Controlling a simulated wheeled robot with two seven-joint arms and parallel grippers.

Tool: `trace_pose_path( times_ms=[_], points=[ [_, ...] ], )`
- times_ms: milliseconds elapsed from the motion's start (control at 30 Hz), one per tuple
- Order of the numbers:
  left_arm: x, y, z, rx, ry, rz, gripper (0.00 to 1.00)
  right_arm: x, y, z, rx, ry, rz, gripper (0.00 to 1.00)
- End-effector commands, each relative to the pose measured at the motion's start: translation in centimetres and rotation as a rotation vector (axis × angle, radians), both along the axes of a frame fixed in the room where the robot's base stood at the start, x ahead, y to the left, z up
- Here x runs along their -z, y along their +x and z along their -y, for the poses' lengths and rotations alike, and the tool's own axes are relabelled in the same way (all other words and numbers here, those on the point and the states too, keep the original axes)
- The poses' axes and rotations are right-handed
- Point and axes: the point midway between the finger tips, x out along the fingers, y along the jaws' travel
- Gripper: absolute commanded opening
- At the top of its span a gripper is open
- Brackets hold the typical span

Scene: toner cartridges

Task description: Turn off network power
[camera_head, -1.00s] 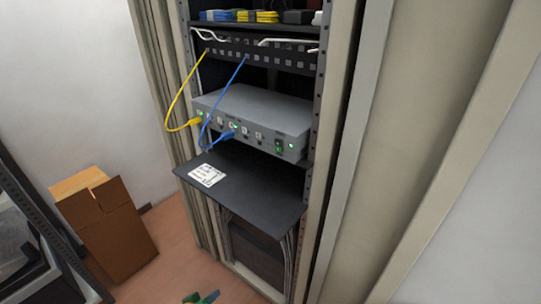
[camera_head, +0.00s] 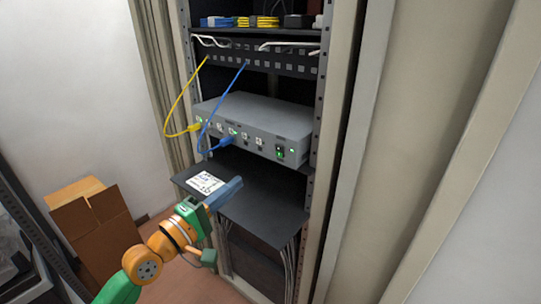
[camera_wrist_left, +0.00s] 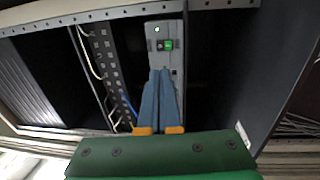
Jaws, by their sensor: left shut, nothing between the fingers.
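A grey network box (camera_head: 250,115) sits in the rack, with a yellow cable and a blue cable plugged into its front. A green-lit power switch (camera_head: 280,152) is at the right end of its front, with a small green light beside it. The switch also shows lit green in the left wrist view (camera_wrist_left: 168,45), just beyond the fingertips. My left gripper (camera_head: 239,182) is shut and empty, in front of the box and lower left of the switch, apart from it. Its blue-grey fingers (camera_wrist_left: 160,72) lie together in the wrist view. My right gripper is out of view.
A black shelf (camera_head: 250,213) with a white label sheet (camera_head: 205,182) juts out below the box. A patch panel (camera_head: 265,58) is above, with the cables hanging down from it. A cardboard box (camera_head: 105,235) stands on the floor at left.

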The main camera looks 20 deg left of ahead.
Motion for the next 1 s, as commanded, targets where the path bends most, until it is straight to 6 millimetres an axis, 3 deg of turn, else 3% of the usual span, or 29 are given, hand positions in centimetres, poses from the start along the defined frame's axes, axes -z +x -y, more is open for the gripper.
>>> trace_pose_path(
  times_ms=[267, 600, 800, 1000],
  points=[
    [-1.1, 4.6, 1.7, 0.0, -0.001, 0.003, 0.0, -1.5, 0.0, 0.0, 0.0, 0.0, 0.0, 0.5],
    [-1.4, 11.0, 4.0, 0.0, 0.002, 0.001, 0.0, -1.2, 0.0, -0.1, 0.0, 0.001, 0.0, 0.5],
    [-1.6, 12.7, 4.6, 0.0, 0.003, 0.001, 0.0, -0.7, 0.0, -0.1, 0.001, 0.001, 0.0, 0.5],
    [-1.6, 12.9, 4.7, 0.0, 0.003, -0.001, 0.0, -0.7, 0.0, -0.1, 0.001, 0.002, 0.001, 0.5]
  ],
)
